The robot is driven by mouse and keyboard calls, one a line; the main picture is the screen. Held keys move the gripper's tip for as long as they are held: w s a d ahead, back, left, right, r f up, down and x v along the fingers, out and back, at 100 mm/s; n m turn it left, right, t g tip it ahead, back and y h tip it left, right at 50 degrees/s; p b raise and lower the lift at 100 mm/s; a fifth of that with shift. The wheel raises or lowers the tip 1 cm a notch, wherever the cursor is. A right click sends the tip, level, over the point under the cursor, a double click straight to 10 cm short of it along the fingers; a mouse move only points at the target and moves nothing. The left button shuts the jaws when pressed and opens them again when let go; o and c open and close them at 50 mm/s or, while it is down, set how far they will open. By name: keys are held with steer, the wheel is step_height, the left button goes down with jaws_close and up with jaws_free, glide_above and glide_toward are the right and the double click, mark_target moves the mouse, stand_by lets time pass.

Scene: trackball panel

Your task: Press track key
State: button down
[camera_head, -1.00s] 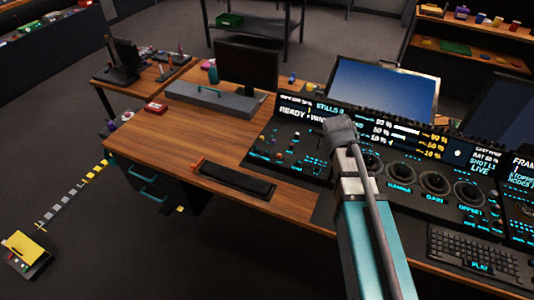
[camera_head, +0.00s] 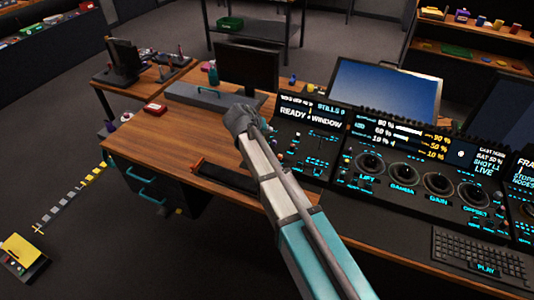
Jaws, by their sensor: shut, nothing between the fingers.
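My gripper (camera_head: 242,120) is the dark end of my arm, shut and empty. It is over the wooden desk, just left of the console's left panel; its fingertips are hard to make out. The left panel (camera_head: 308,140) has a screen reading "READY" and "WINDOW" above small lit keys. The trackball panel (camera_head: 410,205) to its right has a row of large round dark controls, labelled LIFT, GAMMA, GAIN and OFFSET. Small keys with cyan labels sit around them. I cannot read which key is the track key. My arm covers part of the left panel's lower edge.
A dark tray (camera_head: 228,178) lies on the wooden desk (camera_head: 180,140), partly behind my arm. A grey case (camera_head: 210,97) and a monitor (camera_head: 246,66) stand farther back. A large screen (camera_head: 386,90) rises behind the console. A keyboard (camera_head: 478,258) lies at the lower right.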

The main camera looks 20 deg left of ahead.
steer(key=shift+f, duration=0.15)
stand_by(0.3)
step_height(320, 180, down, 8)
steer(key=b, duration=0.8)
steer(key=shift+f+b, duration=0.25)
steer(key=shift+b, duration=0.15)
steer(key=shift+f, duration=0.15)
stand_by(1.1)
steer(key=shift+f+b, duration=0.25)
steer(key=shift+b, duration=0.2)
steer(key=shift+f+b, duration=0.5)
stand_by(1.0)
stand_by(0.4)
steer(key=shift+r+p, duration=0.95)
steer(key=shift+p, duration=0.05)
steer(key=shift+r+p, duration=2.5)
